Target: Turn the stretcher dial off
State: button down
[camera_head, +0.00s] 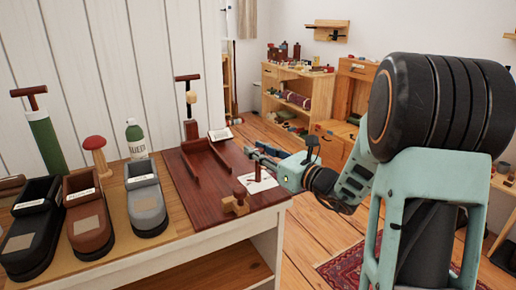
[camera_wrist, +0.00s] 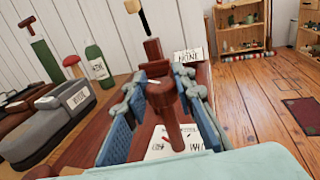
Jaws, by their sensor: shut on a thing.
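A reddish-brown wooden post with a wider collar, seemingly the stretcher dial, stands between my fingers in the wrist view (camera_wrist: 172,132). The post also shows in the head view (camera_head: 257,168). A white card (camera_wrist: 158,150) with dark markings and a red mark lies at its foot. My gripper (camera_wrist: 162,92) has one blue-padded finger on each side of the post and is shut on it. In the head view my gripper (camera_head: 262,156) reaches in from the right over the board's right edge. The fingers hide part of the post, and its pointing direction is unclear.
The dark red board (camera_head: 195,168) lies on the bench. A wooden knob (camera_head: 236,204) stands at its front corner and a T-handled post (camera_head: 190,105) at its back. Grey (camera_head: 146,205), brown (camera_head: 88,220) and black shoe-like holders stand left. A green bottle (camera_head: 135,139) is behind.

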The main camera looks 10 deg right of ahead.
jog(key=n+g+y+p, duration=0.4)
jog(key=y, duration=0.1)
jog(key=shift+d+r+n+g, duration=0.1)
jog(key=shift+r+n+g, duration=0.05)
jog(key=shift+n+g, duration=0.2)
jog(key=shift+n+g+y+p, duration=0.7)
jog(key=shift+g+p, duration=0.15)
jog(key=shift+g, duration=0.3)
jog(key=c, duration=1.6)
grip_release()
jog(key=v, duration=1.2)
jog(key=shift+w, duration=0.1)
